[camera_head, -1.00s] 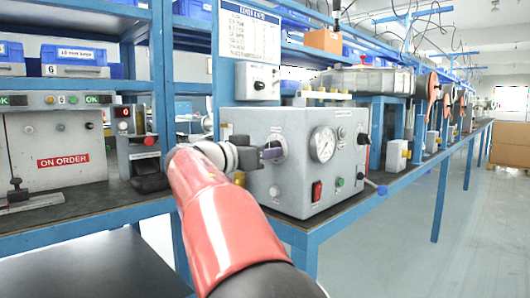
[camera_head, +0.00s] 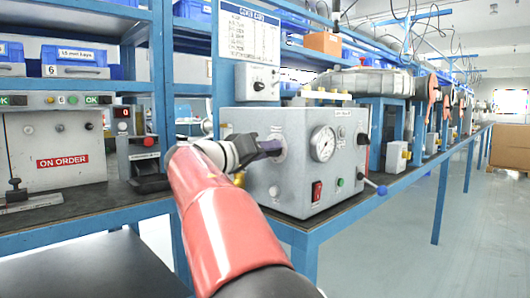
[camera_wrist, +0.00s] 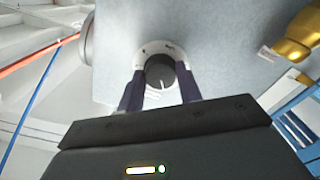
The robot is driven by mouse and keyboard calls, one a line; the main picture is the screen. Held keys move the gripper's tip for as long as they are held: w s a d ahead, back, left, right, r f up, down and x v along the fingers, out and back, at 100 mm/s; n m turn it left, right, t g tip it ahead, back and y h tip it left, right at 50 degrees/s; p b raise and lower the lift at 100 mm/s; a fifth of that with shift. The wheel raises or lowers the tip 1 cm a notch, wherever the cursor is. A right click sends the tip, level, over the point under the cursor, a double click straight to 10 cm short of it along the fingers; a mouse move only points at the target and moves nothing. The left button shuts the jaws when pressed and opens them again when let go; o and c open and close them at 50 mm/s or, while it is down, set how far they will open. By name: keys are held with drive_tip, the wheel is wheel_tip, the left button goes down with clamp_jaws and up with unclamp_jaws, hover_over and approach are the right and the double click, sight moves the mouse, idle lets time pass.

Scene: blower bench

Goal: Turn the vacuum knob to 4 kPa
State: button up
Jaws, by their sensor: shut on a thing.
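The vacuum knob (camera_wrist: 160,72) is a dark round knob on a pale dial ring on the front of the grey blower box (camera_head: 300,185). In the wrist view my gripper (camera_wrist: 161,88) has one finger on each side of the knob and is shut on it. In the head view my gripper (camera_head: 272,149) reaches the dial on the box's left part and hides most of the knob. The round gauge (camera_head: 323,144) sits to the right of the dial; its needle is too small to read.
A red switch (camera_head: 317,191) and a green button (camera_head: 340,182) are below the gauge. A blue-tipped lever (camera_head: 380,189) sticks out at the right. A brass fitting (camera_wrist: 298,38) is near the knob in the wrist view. A grey test station (camera_head: 55,155) stands at left.

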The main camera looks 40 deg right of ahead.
drive_tip(key=shift+n, duration=0.7)
drive_tip(key=o, duration=1)
drive_tip(key=a, duration=0.7)
drive_tip(key=shift+s+a, duration=0.3)
drive_tip(key=shift+a, duration=0.1)
